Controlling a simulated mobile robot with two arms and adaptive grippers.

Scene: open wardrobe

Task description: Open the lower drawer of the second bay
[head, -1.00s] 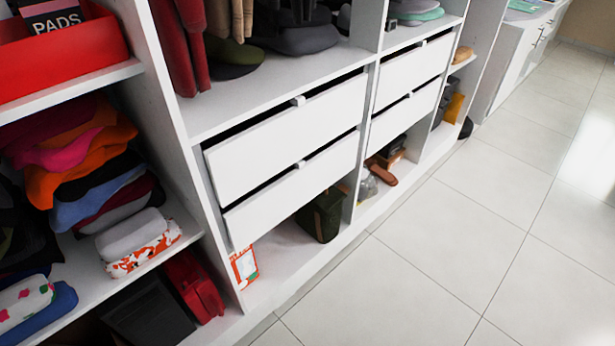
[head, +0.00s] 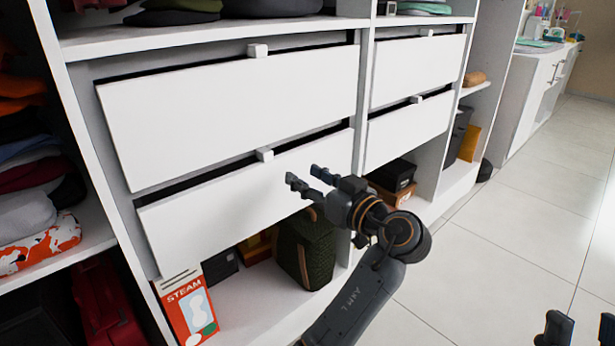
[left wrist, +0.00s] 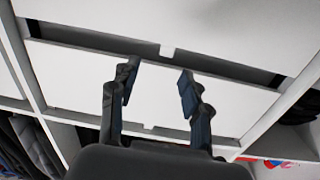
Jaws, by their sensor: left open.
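The white lower drawer (head: 225,200) of the second bay is shut in the head view, with a dark gap along its top. Its small pale handle (head: 264,154) sits at the middle of the top edge. My left gripper (head: 303,175) is open and empty in front of this drawer, right of and a little below the handle. My right gripper (head: 581,330) shows only as two spread fingertips at the bottom right, empty and far from the drawer.
The upper drawer (head: 230,110) above is shut. Below the lower drawer stand a STEAM box (head: 187,308) and a dark green bag (head: 305,250). Another pair of drawers (head: 410,130) is to the right. The tiled floor (head: 480,270) is clear.

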